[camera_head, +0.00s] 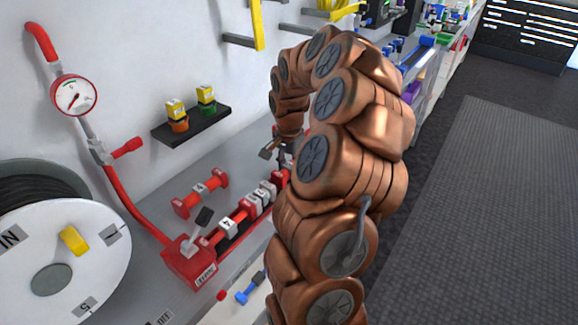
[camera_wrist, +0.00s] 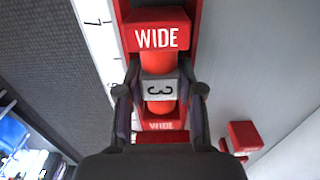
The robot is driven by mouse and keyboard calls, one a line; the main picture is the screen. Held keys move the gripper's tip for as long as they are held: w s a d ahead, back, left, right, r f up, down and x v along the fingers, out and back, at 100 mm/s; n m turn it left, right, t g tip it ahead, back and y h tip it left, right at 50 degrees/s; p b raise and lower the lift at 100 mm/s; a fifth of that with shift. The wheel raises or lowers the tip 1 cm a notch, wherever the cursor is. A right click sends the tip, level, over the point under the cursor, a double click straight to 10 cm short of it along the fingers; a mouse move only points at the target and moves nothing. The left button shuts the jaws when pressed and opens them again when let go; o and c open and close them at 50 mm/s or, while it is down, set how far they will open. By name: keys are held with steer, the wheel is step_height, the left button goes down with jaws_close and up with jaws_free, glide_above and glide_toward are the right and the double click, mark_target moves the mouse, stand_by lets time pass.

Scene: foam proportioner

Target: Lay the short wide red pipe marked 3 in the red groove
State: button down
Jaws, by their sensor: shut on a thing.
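The short red pipe marked 3 (camera_wrist: 158,88) has a white band and is between my gripper's fingers (camera_wrist: 160,95) in the wrist view. My gripper (camera_head: 283,152) is shut on it across the band. Red blocks marked WIDE (camera_wrist: 160,38) show at both ends of the pipe; I cannot tell whether they belong to it or to the line. In the head view, the red line (camera_head: 232,238) runs along the bench, with a pipe marked 4 (camera_head: 227,224) in it. My arm hides its far end. Whether the held pipe rests in the groove cannot be told.
A loose red pipe (camera_head: 200,194) lies on the bench behind the line. A red valve block with lever (camera_head: 190,260) stands at the near end. A white hose reel (camera_head: 62,250) is at left, and a dark shelf (camera_head: 191,124) is on the wall. A white marked strip (camera_wrist: 97,40) runs beside the line.

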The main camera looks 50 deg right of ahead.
mark_target(289, 166)
steer(key=shift+f, duration=0.15)
steer(key=c, duration=0.7)
jaws_free()
step_height(289, 166, up, 12)
steer(key=b, duration=0.2)
steer(key=shift+r+b, duration=0.2)
steer(key=shift+b, duration=0.1)
